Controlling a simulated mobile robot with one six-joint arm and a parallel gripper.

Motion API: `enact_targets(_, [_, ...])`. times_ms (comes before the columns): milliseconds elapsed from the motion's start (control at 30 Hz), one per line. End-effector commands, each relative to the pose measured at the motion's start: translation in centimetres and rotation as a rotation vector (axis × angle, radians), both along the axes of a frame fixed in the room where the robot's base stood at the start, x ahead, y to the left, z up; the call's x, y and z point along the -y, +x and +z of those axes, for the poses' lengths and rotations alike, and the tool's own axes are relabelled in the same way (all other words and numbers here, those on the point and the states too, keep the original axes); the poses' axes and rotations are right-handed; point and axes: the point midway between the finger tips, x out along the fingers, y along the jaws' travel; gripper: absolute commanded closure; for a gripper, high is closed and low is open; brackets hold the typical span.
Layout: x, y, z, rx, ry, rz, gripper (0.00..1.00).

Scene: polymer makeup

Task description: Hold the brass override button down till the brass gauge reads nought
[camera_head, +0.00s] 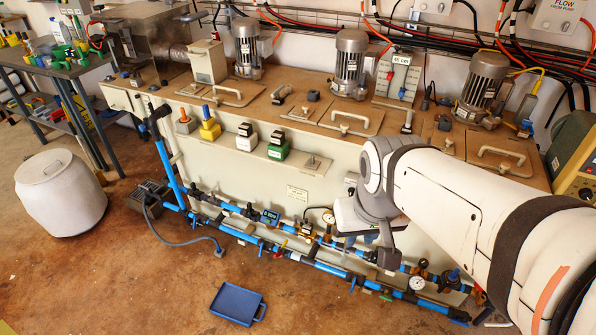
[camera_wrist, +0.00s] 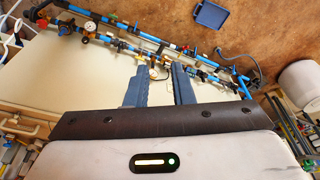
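A small round gauge with a pale face (camera_head: 328,217) sits on the pipework at the front of the cream cabinet, just left of my gripper in the head view. A second pale gauge (camera_head: 416,283) is on the lower pipe at right. Brass-coloured fittings (camera_head: 307,228) sit near the first gauge. I cannot pick out the brass button for sure, and the dial readings are too small to read. In the wrist view my gripper (camera_wrist: 158,73) is open, its two blue-grey fingers apart with nothing held. A small round gauge (camera_wrist: 154,72) shows between the fingertips, beyond them.
Blue pipes (camera_head: 300,262) with valves run along the cabinet front. Motors (camera_head: 350,60) and handles stand on the brown top (camera_head: 300,110). A blue tray (camera_head: 237,303) lies on the floor. A white drum (camera_head: 60,192) stands at left; the floor between is mostly clear.

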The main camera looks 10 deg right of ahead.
Motion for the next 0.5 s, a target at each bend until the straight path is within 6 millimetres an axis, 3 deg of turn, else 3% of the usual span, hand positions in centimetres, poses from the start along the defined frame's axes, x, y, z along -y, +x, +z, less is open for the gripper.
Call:
enact_targets(233, [0.0, 0.0, 0.0, 0.0, 0.0, 0.0, 0.99])
enact_targets(500, [0.0, 0.0, 0.0, 0.0, 0.0, 0.0, 1.0])
